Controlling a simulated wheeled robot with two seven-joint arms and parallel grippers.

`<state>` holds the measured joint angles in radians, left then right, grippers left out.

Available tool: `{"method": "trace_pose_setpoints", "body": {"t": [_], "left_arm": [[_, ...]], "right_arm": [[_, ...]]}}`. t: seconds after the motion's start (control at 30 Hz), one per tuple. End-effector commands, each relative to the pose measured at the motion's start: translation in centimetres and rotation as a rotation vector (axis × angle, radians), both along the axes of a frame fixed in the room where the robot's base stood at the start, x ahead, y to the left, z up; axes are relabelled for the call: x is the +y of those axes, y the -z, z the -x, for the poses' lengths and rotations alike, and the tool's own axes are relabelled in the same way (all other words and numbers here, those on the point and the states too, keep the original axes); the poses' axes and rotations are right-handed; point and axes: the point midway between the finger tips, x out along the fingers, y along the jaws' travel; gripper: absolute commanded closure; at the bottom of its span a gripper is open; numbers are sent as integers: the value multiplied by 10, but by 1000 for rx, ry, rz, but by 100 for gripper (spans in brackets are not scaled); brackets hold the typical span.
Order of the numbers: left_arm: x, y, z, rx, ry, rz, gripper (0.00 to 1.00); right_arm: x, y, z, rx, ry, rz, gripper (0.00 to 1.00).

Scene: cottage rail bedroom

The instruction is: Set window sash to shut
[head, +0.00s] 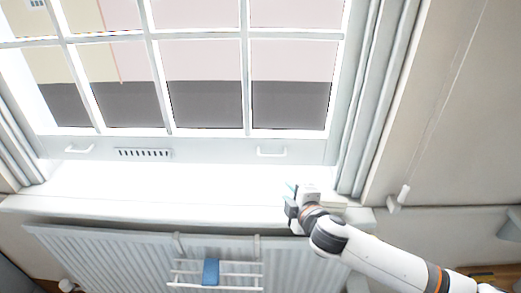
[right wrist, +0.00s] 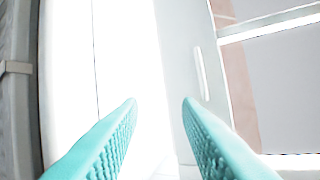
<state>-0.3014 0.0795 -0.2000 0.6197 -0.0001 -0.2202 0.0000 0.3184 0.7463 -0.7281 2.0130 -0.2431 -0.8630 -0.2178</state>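The window sash (head: 205,149) is a white framed sash with several panes. Its bottom rail carries a left handle (head: 80,149), a vent grille and a right handle (head: 271,152). Below the rail is a bright white sill (head: 150,185); glare hides whether there is a gap under the sash. My right gripper (head: 290,187) is over the sill's front, below and slightly right of the right handle, apart from it. In the right wrist view its teal fingers (right wrist: 158,102) are spread with nothing between them, and a white handle (right wrist: 201,73) shows beyond the right finger. My left gripper is out of view.
A white radiator (head: 110,255) stands below the sill, with a rack holding a blue cloth (head: 211,272). A cord with a white end piece (head: 404,194) hangs at the right wall. The sill left of my gripper is clear.

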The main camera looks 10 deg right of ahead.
Motion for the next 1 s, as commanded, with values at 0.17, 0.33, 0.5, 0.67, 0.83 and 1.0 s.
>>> {"method": "trace_pose_setpoints", "body": {"t": [0.17,0.33,0.5,0.67,0.83,1.0], "left_arm": [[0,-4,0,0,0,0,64],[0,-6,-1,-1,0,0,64],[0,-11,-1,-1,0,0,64],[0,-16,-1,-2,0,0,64],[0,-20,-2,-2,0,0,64],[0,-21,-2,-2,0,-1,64]], "right_arm": [[-6,-43,-13,-110,-73,137,69],[-6,-48,-23,-129,-88,163,69],[-2,-44,-48,-129,-86,161,69],[2,-37,-79,-128,-85,159,69],[5,-30,-106,-127,-87,159,69],[7,-25,-123,-127,-86,160,69]]}}
